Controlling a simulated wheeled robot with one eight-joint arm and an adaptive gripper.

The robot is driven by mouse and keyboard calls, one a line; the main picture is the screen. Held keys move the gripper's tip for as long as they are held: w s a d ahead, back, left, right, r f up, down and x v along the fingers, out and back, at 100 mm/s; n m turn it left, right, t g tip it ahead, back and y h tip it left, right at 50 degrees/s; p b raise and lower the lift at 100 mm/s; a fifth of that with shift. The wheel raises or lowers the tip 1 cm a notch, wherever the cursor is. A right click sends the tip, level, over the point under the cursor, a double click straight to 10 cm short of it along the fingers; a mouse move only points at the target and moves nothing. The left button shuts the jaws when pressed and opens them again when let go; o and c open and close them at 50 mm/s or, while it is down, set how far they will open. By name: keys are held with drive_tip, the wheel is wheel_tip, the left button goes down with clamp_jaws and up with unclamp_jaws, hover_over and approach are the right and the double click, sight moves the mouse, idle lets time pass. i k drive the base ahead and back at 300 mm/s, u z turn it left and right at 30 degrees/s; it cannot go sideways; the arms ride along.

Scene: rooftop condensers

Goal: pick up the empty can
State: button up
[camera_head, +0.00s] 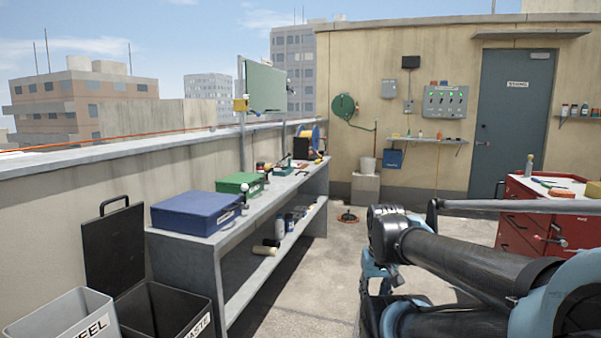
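No thing in view can be told for sure as the empty can. Small upright containers (280,229) stand on the lower shelf of the grey workbench (221,246). A pale cylinder (264,250) lies on its side near them. They are too small to tell whether any is an empty can. My arm, with dark links and blue joints, crosses the lower right of the picture. My gripper does not show, so its state and anything it holds are hidden.
A blue box (195,212) and a green box (240,182) sit on the workbench. A bin marked for steel (60,318) and a black waste bin (165,308) stand at its near end. A red cabinet (520,232) is at right. Floor between is mostly clear.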

sight(260, 165)
drive_tip(key=z, duration=0.3)
drive_tip(key=i, duration=1.05)
drive_tip(key=u, duration=0.5)
drive_tip(key=i, duration=0.75)
drive_tip(key=u, duration=0.65)
